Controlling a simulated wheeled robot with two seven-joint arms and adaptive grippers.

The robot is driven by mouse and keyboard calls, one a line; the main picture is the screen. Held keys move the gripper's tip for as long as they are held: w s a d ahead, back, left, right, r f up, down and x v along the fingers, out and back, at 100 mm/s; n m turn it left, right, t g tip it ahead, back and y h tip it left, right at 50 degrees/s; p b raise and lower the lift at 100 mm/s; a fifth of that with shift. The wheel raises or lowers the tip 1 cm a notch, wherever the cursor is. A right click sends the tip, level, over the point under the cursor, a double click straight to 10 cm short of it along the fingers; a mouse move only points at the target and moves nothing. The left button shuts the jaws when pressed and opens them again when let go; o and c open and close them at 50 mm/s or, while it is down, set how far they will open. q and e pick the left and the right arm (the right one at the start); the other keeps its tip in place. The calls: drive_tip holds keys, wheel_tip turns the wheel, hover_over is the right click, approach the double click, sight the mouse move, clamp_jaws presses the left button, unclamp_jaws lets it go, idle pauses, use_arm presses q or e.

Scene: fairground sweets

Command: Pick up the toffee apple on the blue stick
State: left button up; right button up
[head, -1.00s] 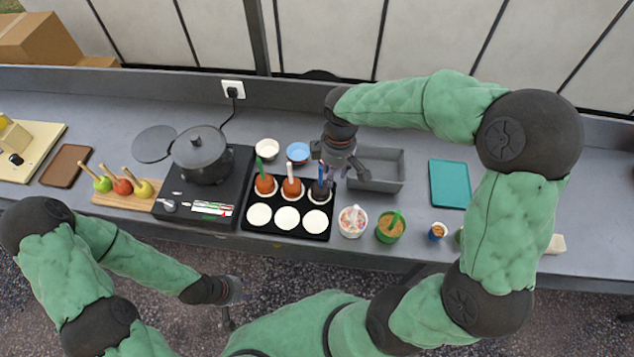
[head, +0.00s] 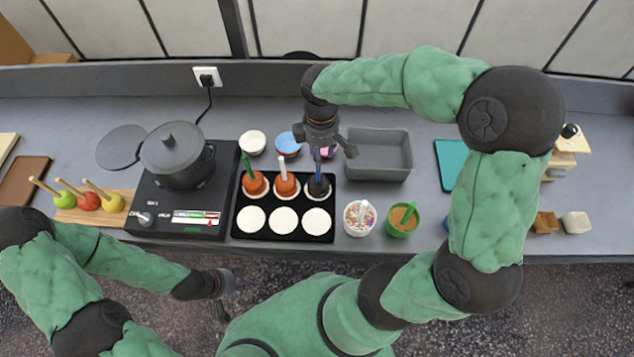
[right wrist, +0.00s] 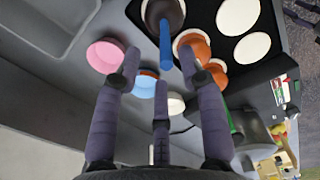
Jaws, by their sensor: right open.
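The toffee apple on the blue stick (head: 318,186) is dark brown and stands on a white disc at the back right of the black tray (head: 284,228). It also shows at the top of the right wrist view (right wrist: 165,14), its blue stick (right wrist: 165,45) pointing toward my fingers. My right gripper (head: 325,152) is open, above and just behind the stick; in the right wrist view (right wrist: 160,78) the stick lies just beyond the spread fingertips. Two orange-brown toffee apples, on a green stick (head: 254,184) and a white stick (head: 286,185), stand beside it. My left gripper (head: 222,292) hangs before the counter, its fingers unclear.
A black pot (head: 176,158) sits on a hotplate at left. A grey bin (head: 379,158) lies right of my right gripper. Small white (head: 252,142), blue (head: 287,144) and pink (right wrist: 104,56) bowls stand behind the tray. Sprinkle tub (head: 360,218) and green tub (head: 402,220) stand at right.

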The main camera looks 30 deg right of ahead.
sight(318, 172)
wheel_tip(318, 172, down, 4)
drive_tip(key=shift+r, duration=0.15)
drive_tip(key=shift+a+f+b, duration=0.15)
drive_tip(key=shift+f+b, duration=0.35)
drive_tip(key=shift+f, duration=0.8)
drive_tip(key=shift+a+f+b, duration=0.15)
drive_tip(key=shift+f+b, duration=0.3)
drive_tip(key=shift+f, duration=0.85)
drive_tip(key=shift+s, duration=0.1)
clamp_jaws()
